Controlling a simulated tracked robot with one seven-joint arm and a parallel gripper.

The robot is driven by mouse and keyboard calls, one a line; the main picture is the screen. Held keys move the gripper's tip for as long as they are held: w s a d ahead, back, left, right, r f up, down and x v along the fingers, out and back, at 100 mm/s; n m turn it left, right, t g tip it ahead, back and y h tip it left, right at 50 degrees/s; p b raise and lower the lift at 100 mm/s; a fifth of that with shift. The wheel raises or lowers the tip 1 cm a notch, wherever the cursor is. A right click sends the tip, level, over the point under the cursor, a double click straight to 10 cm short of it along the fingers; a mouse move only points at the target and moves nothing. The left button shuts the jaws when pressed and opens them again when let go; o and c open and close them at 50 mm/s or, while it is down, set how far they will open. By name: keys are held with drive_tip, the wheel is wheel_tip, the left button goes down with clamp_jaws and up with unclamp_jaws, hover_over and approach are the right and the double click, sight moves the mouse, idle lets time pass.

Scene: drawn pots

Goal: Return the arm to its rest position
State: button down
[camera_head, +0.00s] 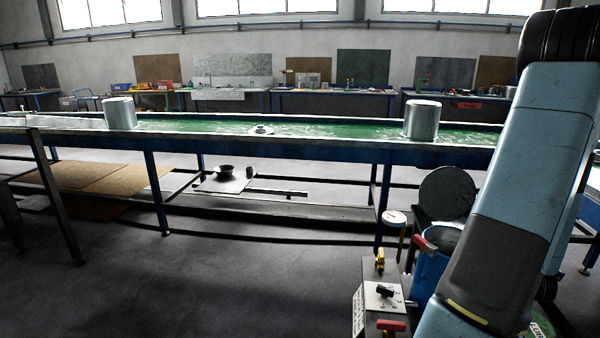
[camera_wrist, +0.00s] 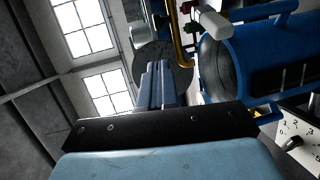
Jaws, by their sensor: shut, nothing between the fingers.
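My arm (camera_head: 510,190) stands folded at the right side of the head view, and its gripper end is not visible there. In the wrist view my gripper (camera_wrist: 158,72) shows beyond its dark plate, with the fingers together and nothing between them. Past the fingertips is a dark round plate. No pot is near the gripper. Two grey metal pots stand upright and apart on the long green-topped table in the head view, one pot (camera_head: 119,114) at left and the other pot (camera_head: 422,120) at right of the middle.
The long table (camera_head: 330,147) crosses the view ahead. A small round part (camera_head: 261,130) lies on it between the pots. A blue tank (camera_wrist: 265,55) is close right of my gripper in the wrist view. A dark bowl (camera_head: 224,171) sits beneath the table. The floor at front left is clear.

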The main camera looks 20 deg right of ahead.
drive_tip(key=w+a+r+m+g+y, duration=0.1)
drive_tip(key=w+a+r+m+y, duration=0.1)
drive_tip(key=w+a+r, duration=0.35)
drive_tip(key=w+a+r+m+g+y, duration=0.1)
drive_tip(key=w+a+r, duration=0.15)
drive_tip(key=a, duration=0.65)
drive_tip(key=w+a+r+m+y, duration=0.2)
drive_tip(key=w+a+r, duration=0.25)
drive_tip(key=a, duration=0.35)
drive_tip(key=s+a+r+m+g+y, duration=0.1)
drive_tip(key=s+a+r+y, duration=0.1)
drive_tip(key=s+a, duration=0.3)
drive_tip(key=s+a+r+m+g+y, duration=0.2)
drive_tip(key=s+a, duration=0.4)
drive_tip(key=a, duration=0.6)
drive_tip(key=s+a+r+m+g+y, duration=0.1)
drive_tip(key=s+a+r, duration=0.2)
drive_tip(key=s+a, duration=0.3)
drive_tip(key=a, duration=0.3)
drive_tip(key=shift+s+r+y, duration=0.15)
drive_tip(key=shift+r+y, duration=0.1)
drive_tip(key=shift+y, duration=0.15)
drive_tip(key=shift+m, duration=0.3)
